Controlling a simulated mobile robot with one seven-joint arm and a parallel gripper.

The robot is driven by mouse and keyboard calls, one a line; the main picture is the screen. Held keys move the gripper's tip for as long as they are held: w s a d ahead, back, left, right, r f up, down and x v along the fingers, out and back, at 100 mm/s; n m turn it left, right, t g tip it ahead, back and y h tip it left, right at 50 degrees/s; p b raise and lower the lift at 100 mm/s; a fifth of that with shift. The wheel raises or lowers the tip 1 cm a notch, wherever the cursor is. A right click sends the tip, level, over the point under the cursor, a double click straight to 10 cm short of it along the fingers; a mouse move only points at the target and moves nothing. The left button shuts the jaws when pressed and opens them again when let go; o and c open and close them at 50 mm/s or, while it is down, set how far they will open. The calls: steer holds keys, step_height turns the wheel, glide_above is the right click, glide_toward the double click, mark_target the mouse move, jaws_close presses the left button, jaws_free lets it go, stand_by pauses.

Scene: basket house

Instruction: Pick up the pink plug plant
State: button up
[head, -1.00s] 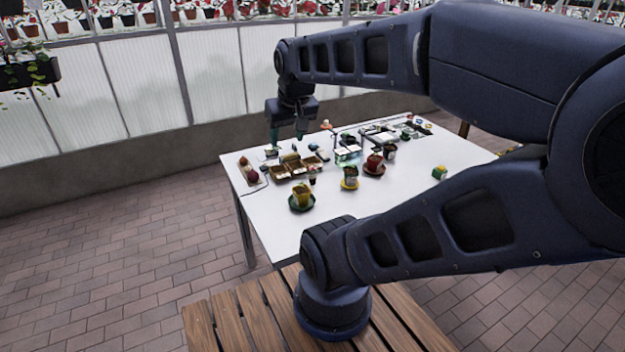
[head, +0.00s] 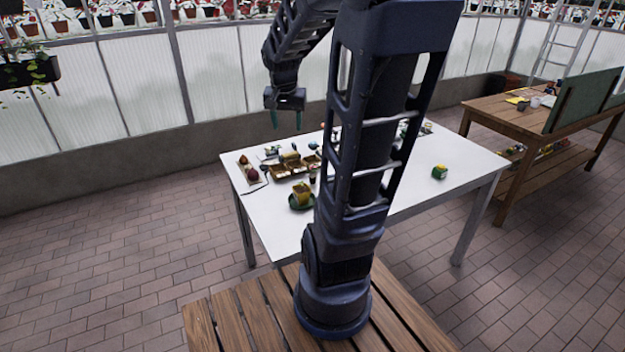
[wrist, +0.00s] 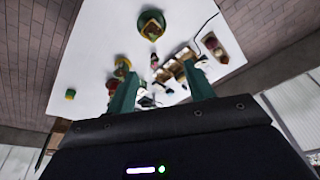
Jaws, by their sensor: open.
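I cannot pick out the pink plug plant for sure; the small items on the white table (head: 410,190) are too small to name, and my arm hides part of the table in the head view. Brown compartment trays (head: 282,172) stand near its far left side. They also show between and beyond my fingers in the wrist view (wrist: 176,68). My gripper (head: 287,120) is open and empty, fingers pointing down, above the far left part of the table. Its two green fingers show apart in the wrist view (wrist: 161,88).
A yellow pot on a dark saucer (head: 301,194) stands in front of the trays. A narrow tray with red round items (head: 250,172) lies at the left edge. A green and yellow block (head: 439,172) sits alone at right. A wooden bench (head: 490,118) stands further right.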

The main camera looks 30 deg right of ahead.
steer(key=w+d+f+m+g, duration=0.2)
steer(key=w+d+f+m, duration=0.4)
steer(key=w+d+f, duration=0.35)
steer(key=m+y, duration=0.1)
steer(key=m, duration=0.5)
glide_above(312, 171)
steer(key=shift+g, duration=0.3)
steer(key=f, duration=1.4)
steer(key=shift+w+d+f, duration=0.1)
steer(key=shift+w+d, duration=0.05)
steer(key=shift+w, duration=0.1)
steer(key=shift+d+f, duration=0.2)
steer(key=shift+f, duration=0.3)
step_height(312, 171, down, 10)
steer(key=shift+a+f, duration=0.1)
steer(key=shift+f, duration=0.15)
steer(key=c, duration=1)
steer(key=shift+r, duration=0.15)
steer(key=shift+c, duration=0.2)
